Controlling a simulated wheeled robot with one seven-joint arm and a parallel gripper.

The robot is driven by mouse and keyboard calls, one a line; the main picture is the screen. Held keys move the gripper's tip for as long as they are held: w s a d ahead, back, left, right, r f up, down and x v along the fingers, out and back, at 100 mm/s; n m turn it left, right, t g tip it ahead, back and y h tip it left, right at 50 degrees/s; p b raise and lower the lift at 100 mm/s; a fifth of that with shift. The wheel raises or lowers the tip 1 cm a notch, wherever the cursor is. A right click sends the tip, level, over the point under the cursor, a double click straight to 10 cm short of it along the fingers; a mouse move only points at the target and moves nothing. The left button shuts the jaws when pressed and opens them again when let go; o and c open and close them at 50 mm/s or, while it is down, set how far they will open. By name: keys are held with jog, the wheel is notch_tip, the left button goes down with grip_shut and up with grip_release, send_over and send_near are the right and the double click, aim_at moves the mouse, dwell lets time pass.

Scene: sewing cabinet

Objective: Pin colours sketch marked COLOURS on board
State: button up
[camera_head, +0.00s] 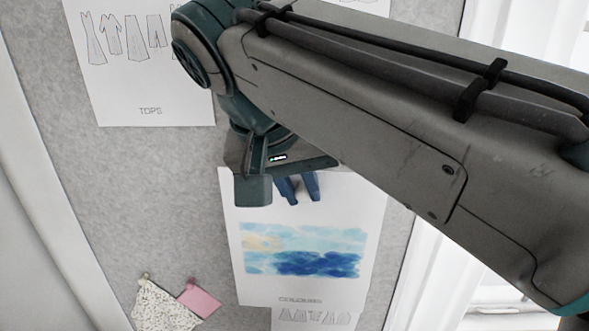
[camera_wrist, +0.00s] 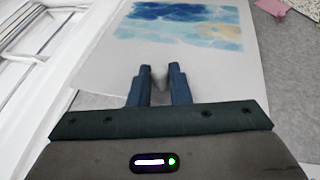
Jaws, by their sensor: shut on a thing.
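The colours sketch (camera_head: 350,190) is a white sheet with a blue and pale yellow watercolour block and a small caption below it, which looks like COLOURS. It lies upright against the grey board (camera_head: 110,190), and its top is hidden behind my arm. My gripper (camera_head: 302,197) is at the sheet's upper part, above the painted block. In the wrist view my gripper (camera_wrist: 159,70) is shut on a small pale thing (camera_wrist: 159,77), which looks like a pin, in front of the sheet (camera_wrist: 215,75). Whether its tip touches the paper cannot be told.
A TOPS sheet (camera_head: 150,85) hangs at the upper left. Another sheet with garment drawings (camera_head: 315,317) shows below the colours sketch. A speckled swatch (camera_head: 162,308) and a pink swatch (camera_head: 201,301) hang at lower left. Pale window frames stand right of the board.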

jog(key=shift+w, duration=0.9)
jog(key=w+d+p, duration=0.1)
jog(key=w+p, duration=0.2)
jog(key=w, duration=0.7)
jog(key=shift+w, duration=0.4)
jog(key=shift+w+d+p, duration=0.1)
jog(key=shift+w+p, duration=0.15)
jog(key=shift+p, duration=0.05)
dwell(0.3)
jog(key=o, duration=0.9)
